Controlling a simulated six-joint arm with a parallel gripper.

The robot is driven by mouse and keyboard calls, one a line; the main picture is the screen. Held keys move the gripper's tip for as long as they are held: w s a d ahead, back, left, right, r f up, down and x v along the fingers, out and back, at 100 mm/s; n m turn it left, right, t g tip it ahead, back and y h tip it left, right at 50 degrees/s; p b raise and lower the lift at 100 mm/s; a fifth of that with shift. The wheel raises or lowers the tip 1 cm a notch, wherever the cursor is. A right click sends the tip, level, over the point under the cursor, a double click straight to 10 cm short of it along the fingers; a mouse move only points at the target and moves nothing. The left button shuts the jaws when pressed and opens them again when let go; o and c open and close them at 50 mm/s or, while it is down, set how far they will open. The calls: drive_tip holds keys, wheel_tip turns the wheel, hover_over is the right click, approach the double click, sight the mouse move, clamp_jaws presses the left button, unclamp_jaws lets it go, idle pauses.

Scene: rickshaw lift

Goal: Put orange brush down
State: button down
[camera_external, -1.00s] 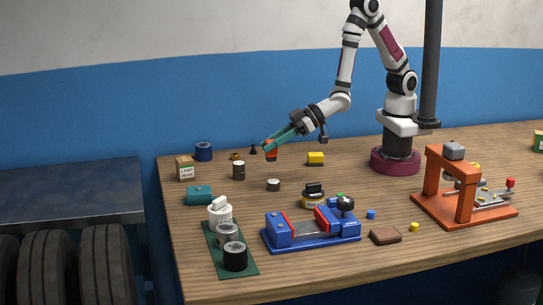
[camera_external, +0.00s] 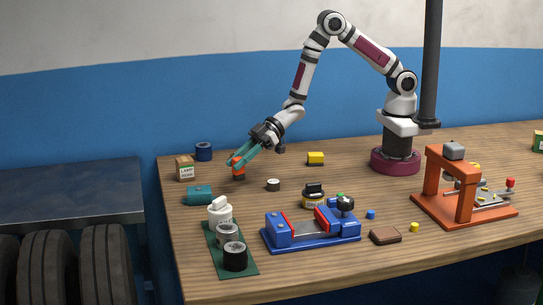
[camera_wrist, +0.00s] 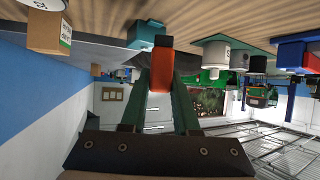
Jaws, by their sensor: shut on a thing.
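The orange brush (camera_external: 237,166) is held between the teal fingers of my gripper (camera_external: 244,158), near the far left part of the workbench. In the wrist view the orange brush (camera_wrist: 161,78) sits between the fingertips of my gripper (camera_wrist: 161,65), with its dark end pointing away from the palm. My gripper is shut on it. In the external view I cannot tell whether the brush touches the tabletop. A dark shape just below it may be its end or a dark can partly hidden behind it.
A lamp gear box (camera_external: 185,170) and a blue roll (camera_external: 203,151) stand to the left. A teal block (camera_external: 200,195) lies in front, a small round piece (camera_external: 273,185) to the right.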

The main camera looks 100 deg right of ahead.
sight(238, 176)
drive_tip(key=f, duration=0.1)
drive_tip(key=a+f, duration=0.1)
drive_tip(key=f, duration=0.3)
drive_tip(key=shift+w+a, duration=0.25)
drive_tip(key=shift+w, duration=0.1)
drive_tip(key=shift+f, duration=0.15)
drive_tip(key=c, duration=0.7)
unclamp_jaws()
drive_tip(key=shift+o, duration=0.2)
